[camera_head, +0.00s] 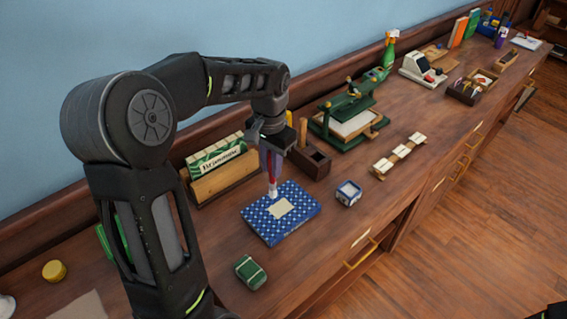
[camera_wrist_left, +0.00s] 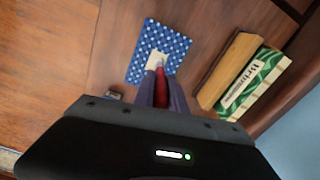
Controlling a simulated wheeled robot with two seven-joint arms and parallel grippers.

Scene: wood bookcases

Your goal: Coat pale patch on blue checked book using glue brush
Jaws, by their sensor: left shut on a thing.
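The blue checked book (camera_head: 262,225) lies flat on the wooden counter, with a pale patch (camera_head: 281,208) near the middle of its cover. My left gripper (camera_head: 272,163) is above the book's far edge, shut on the glue brush (camera_head: 272,182), which has a red handle and a pale tip pointing down. In the left wrist view, the book (camera_wrist_left: 141,42) lies beyond the fingers, and the brush (camera_wrist_left: 161,82) sits between them with its tip overlapping the pale patch (camera_wrist_left: 156,57). I cannot tell whether the tip touches the book.
A small blue-and-white box (camera_head: 348,193) stands right of the book and a green block (camera_head: 250,272) in front. A wooden holder with a green card box (camera_head: 215,152) and a dark wooden block (camera_head: 310,161) stand behind. A green press (camera_head: 345,116) is farther right.

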